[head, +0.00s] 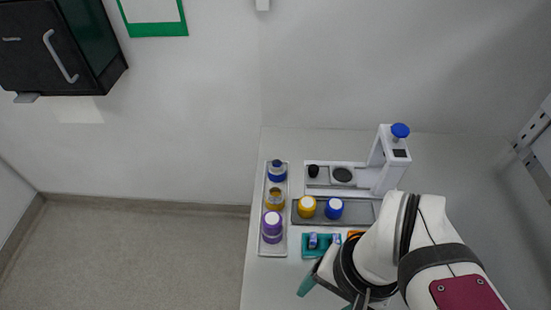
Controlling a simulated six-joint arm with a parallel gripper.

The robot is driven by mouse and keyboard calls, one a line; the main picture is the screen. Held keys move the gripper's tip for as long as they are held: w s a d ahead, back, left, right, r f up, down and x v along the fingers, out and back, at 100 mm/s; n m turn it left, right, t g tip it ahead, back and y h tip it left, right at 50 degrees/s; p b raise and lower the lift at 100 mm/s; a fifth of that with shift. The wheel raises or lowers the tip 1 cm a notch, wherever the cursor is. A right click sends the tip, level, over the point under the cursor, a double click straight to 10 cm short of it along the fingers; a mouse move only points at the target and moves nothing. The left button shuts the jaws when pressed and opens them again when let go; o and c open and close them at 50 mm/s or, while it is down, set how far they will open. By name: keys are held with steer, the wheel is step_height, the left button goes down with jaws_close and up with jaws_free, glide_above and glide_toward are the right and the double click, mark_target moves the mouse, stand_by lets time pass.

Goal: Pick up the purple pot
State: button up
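The purple pot (272,229) stands upright with a white lid at the near end of a narrow grey tray (274,249), left on the bench. My gripper (326,296) is at the bottom edge of the head view, to the right of the pot and nearer the camera. One teal fingertip shows clearly, and part of what looks like the other shows at the frame edge. They look apart, with nothing seen between them. The gripper is clear of the pot, and part of it is cut off or hidden by my arm.
A grey rack (359,212) holds yellow and blue pots with white lids. A teal holder (309,252) sits close to my gripper. A white device (388,160) stands at the back.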

steer(key=o, duration=0.4)
steer(key=shift+c, duration=0.2)
steer(key=n+h, duration=0.2)
steer(key=n, duration=2.8)
glide_above(271, 240)
steer(key=w, duration=0.3)
step_height(271, 240, down, 4)
step_height(271, 240, down, 15)
steer(key=shift+s+d+f, duration=0.1)
steer(key=shift+s+d, duration=0.05)
